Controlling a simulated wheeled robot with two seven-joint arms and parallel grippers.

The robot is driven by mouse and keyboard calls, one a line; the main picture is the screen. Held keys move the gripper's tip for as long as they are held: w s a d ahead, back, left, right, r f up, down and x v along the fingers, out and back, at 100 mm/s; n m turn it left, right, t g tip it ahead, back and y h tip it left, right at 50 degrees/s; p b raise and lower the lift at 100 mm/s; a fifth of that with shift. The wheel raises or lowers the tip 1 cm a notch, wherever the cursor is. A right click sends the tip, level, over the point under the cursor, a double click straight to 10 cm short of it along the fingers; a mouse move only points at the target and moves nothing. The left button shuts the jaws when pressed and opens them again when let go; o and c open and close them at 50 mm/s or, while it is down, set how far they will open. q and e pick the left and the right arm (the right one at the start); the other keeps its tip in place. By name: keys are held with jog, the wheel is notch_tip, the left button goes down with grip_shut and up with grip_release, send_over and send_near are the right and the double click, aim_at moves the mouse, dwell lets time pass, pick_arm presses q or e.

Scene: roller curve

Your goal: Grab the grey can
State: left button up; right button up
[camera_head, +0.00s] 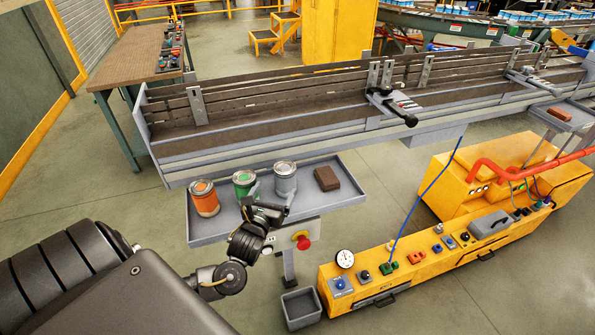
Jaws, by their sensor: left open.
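The grey can (285,178) stands upright on the grey tray (342,213), to the right of a green can (244,183) and an orange can (204,197). My left gripper (269,201) is open, in front of the green and grey cans. It covers part of the green can's lower side and reaches close to the grey can's lower left. I cannot tell whether it touches the grey can. My right gripper is not in view.
A brown block (327,178) lies on the tray right of the grey can. A long conveyor (270,135) runs behind the tray. A red button (303,242) is below the tray's front. A yellow control unit (440,255) stands to the right; a grey bin (301,307) is on the floor.

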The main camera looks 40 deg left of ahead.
aim_at(280, 175)
pick_arm(q)
jog(key=shift+s+r, duration=0.1)
jog(key=shift+r, duration=0.05)
jog(key=x, duration=0.2)
jog(key=p+x, duration=0.1)
jog(key=shift+a+r, duration=0.15)
jog(key=shift+r, duration=0.1)
jog(key=shift+x, duration=1.05)
jog(key=shift+w+r, duration=0.1)
jog(key=shift+w, duration=0.15)
jog(key=p+x, duration=0.2)
jog(key=x, duration=0.2)
jog(key=shift+w, duration=0.45)
jog(key=shift+c, duration=0.7)
jog(key=c, duration=1)
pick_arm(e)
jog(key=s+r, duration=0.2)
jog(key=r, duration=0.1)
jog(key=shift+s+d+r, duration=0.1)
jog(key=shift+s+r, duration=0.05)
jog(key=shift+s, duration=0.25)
